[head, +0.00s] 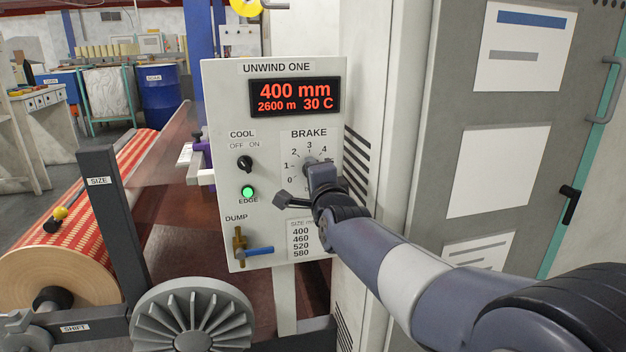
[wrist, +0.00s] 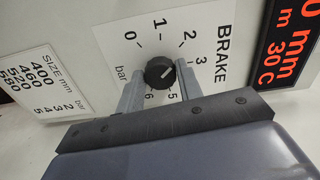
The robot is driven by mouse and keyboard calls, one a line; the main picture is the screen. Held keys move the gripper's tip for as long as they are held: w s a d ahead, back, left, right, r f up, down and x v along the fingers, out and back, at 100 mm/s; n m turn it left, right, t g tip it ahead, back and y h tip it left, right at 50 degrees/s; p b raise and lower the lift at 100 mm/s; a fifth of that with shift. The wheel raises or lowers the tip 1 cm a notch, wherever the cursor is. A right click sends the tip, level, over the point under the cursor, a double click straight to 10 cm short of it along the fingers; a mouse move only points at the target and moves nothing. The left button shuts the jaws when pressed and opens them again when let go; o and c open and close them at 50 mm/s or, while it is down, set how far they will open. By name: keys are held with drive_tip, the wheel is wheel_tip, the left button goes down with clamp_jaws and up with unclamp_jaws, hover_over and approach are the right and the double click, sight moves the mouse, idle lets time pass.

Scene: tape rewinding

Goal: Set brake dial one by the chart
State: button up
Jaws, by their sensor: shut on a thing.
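The brake dial is a black round knob (wrist: 160,72) on a white scale marked from 0 to 6 bar. My gripper (wrist: 160,80) is shut on it, one finger on each side. A small pale mark on the knob slants up and right, roughly toward 2; its exact setting is hard to read. In the head view my gripper (head: 315,178) covers most of the dial. The display (head: 294,97) reads 400 mm, 2600 m, 30 C. The size chart (head: 302,240) lists 400, 460, 520, 580 and is partly hidden by my arm; its bar column shows in the wrist view (wrist: 42,95).
The panel (head: 225,110) also carries a black cool switch (head: 245,163), a lit green edge lamp (head: 248,192) and a blue-handled dump valve (head: 258,251). A grey handwheel (head: 193,318) stands below left. A grey cabinet (head: 440,130) stands right of the panel.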

idle(0.3)
drive_tip(key=o, duration=1)
drive_tip(key=p+v, duration=0.1)
drive_tip(key=v, duration=0.9)
drive_tip(key=shift+s, duration=0.35)
drive_tip(key=x, duration=1)
drive_tip(key=shift+w+b, duration=0.4)
